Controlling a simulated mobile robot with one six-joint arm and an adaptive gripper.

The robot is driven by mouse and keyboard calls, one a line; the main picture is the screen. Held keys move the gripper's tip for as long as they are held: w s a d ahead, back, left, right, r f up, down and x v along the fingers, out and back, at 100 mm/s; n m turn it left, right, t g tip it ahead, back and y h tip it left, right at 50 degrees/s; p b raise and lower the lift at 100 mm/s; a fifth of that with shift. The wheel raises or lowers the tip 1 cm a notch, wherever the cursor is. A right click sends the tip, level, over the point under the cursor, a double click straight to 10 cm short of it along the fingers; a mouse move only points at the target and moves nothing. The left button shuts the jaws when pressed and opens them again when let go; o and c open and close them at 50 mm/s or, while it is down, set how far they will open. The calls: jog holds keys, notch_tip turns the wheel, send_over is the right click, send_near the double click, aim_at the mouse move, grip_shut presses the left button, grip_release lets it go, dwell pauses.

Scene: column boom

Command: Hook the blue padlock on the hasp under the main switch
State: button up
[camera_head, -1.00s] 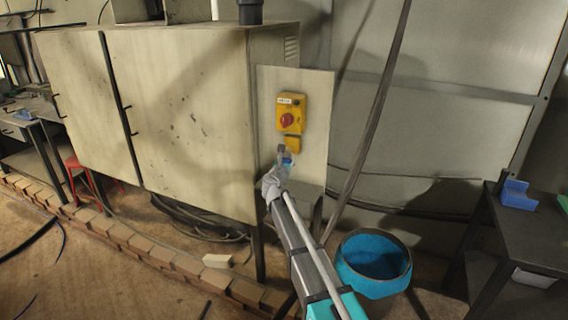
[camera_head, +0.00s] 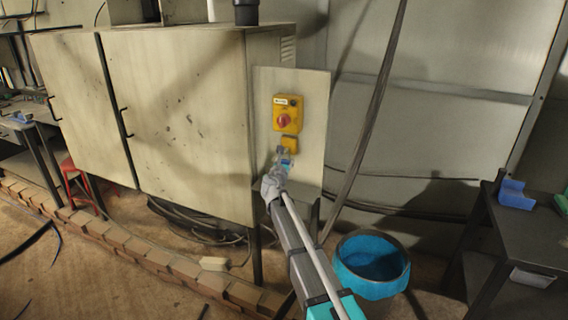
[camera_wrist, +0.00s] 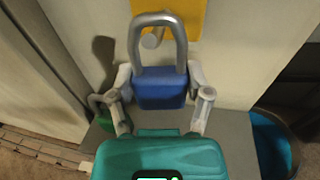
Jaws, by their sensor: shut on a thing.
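The yellow main switch box (camera_head: 287,114) with its red knob is on a pale panel. Below it is a small yellow plate (camera_head: 290,145), whose lower part shows in the wrist view (camera_wrist: 188,22). A short grey peg (camera_wrist: 152,39), which looks like the hasp, stands out from the plate. My gripper (camera_head: 284,164) is shut on the body of the blue padlock (camera_wrist: 160,90), which is upright with its grey shackle on top. In the wrist view the peg shows inside the shackle's loop. I cannot tell whether the shackle is around it or just in front.
A green object (camera_wrist: 97,118) is by the left finger in the wrist view, partly hidden. A pale cabinet (camera_head: 180,120) stands left of the panel. A blue bucket (camera_head: 371,262) is on the floor at right, near a dark table (camera_head: 520,235) with blue items.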

dwell(0.3)
jog(key=o, duration=1.3)
jog(key=shift+c, duration=0.2)
jog(key=shift+r, duration=0.2)
jog(key=shift+r+p, duration=0.2)
jog(key=shift+p, duration=0.2)
jog(key=shift+s+a+r, duration=0.1)
jog(key=shift+s+r, duration=0.1)
jog(key=shift+s, duration=0.15)
jog(key=s+a+p, duration=0.1)
jog(key=s+a, duration=0.1)
jog(key=s, duration=0.6)
jog(key=s+d+r+m+h+p, duration=0.2)
jog(key=s+d+r+h+p, duration=0.1)
jog(key=s+d, duration=0.5)
jog(key=d+r+p, duration=0.1)
jog(key=d+r, duration=0.1)
jog(key=d, duration=0.1)
jog(key=shift+r+g+p, duration=0.25)
jog(key=shift+g+p, duration=0.15)
